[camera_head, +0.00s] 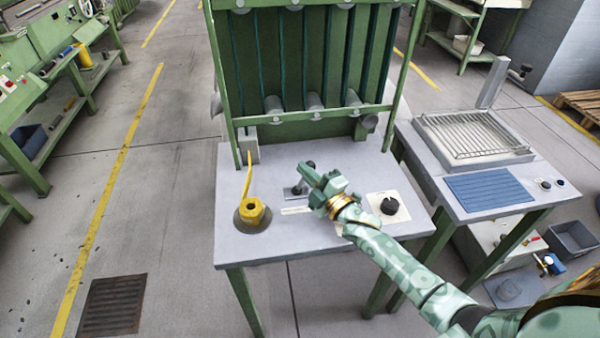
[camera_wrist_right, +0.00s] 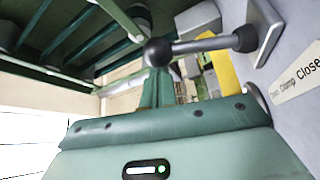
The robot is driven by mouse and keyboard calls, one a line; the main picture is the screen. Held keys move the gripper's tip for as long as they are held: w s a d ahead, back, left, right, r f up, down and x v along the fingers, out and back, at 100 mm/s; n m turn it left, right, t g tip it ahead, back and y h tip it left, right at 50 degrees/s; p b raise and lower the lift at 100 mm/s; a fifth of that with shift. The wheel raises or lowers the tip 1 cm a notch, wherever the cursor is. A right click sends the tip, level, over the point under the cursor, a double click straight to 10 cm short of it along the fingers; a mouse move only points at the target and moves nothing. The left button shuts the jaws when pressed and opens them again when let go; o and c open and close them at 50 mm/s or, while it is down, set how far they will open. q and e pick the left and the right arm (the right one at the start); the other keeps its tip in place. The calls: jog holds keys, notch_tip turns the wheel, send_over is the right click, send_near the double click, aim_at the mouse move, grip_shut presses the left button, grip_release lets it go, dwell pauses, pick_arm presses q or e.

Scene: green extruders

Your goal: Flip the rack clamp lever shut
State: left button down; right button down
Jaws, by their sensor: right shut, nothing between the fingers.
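The clamp lever (camera_wrist_right: 200,46) is a metal rod with a black ball knob (camera_wrist_right: 157,51), joined to a black pivot on a metal plate (camera_wrist_right: 266,30). A label reading "Clamp Close", cut off by the picture edge, lies beside it (camera_wrist_right: 298,78). In the head view the lever's dark knob (camera_head: 309,164) shows just beyond my right gripper (camera_head: 305,172), which hides part of the lever. My right gripper is shut and empty, its fingertips close to the knob in the right wrist view (camera_wrist_right: 157,88). I cannot tell whether they touch. My left gripper is out of view.
A green rack (camera_head: 310,60) stands at the back of the grey table (camera_head: 290,245). A yellow hex fitting with an upright yellow handle (camera_head: 252,210) is left of the lever. A black dial (camera_head: 389,206) is on the right. A side table (camera_head: 500,185) adjoins.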

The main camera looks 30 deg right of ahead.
jog(key=shift+d+f+m, duration=0.1)
jog(key=shift+d+m, duration=0.1)
jog(key=shift+m, duration=0.1)
dwell(0.4)
jog(key=shift+s, duration=0.15)
jog(key=p+v, duration=0.1)
jog(key=v, duration=1.5)
jog(key=shift+f+p, duration=0.2)
jog(key=shift+p, duration=0.15)
